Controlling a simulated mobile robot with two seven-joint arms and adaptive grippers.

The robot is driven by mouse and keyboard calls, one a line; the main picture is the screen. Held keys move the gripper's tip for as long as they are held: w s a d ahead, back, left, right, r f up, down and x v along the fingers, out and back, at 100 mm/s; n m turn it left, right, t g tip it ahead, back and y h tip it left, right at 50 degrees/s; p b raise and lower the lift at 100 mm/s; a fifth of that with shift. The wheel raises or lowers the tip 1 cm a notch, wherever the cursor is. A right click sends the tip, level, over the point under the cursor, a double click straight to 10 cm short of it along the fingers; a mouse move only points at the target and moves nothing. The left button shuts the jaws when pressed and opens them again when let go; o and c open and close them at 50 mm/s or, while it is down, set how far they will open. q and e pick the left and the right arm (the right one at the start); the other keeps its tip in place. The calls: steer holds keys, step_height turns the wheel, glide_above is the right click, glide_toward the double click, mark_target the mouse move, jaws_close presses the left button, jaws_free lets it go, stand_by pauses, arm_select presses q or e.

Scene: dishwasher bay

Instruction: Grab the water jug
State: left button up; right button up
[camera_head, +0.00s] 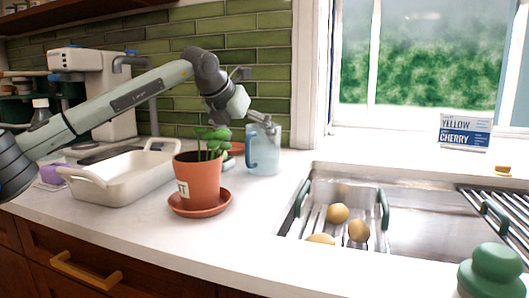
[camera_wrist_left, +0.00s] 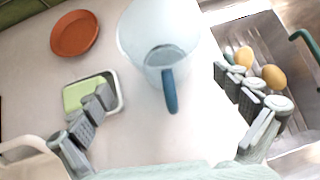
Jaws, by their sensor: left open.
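The water jug (camera_head: 263,158) is a translucent pale blue pitcher with a darker blue handle, upright on the counter near the window corner. In the left wrist view the jug (camera_wrist_left: 165,38) is seen from above, with its handle toward me. My left gripper (camera_head: 258,118) is at the jug's top in the head view. In the left wrist view the open left gripper (camera_wrist_left: 165,86) has its fingers spread wide, with the jug ahead of and between them. I see no contact with the jug. My right gripper is not in view.
A potted plant (camera_head: 198,180) on a saucer stands left of the jug, beside a cream baking dish (camera_head: 120,180). A sink (camera_head: 420,215) with several potatoes is at right. A green sponge (camera_wrist_left: 90,92) in a tray and an orange saucer (camera_wrist_left: 75,33) lie near the jug.

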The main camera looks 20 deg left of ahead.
mark_target(262, 148)
arm_select(q)
steer(key=x, duration=0.2)
steer(key=d+p+x, duration=0.1)
steer(key=x, duration=0.2)
steer(key=shift+w+f, duration=0.5)
steer(key=c, duration=1.4)
steer(key=shift+r, duration=0.1)
steer(key=shift+c, duration=0.3)
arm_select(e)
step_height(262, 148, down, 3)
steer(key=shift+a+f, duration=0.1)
arm_select(q)
steer(key=shift+r, duration=0.1)
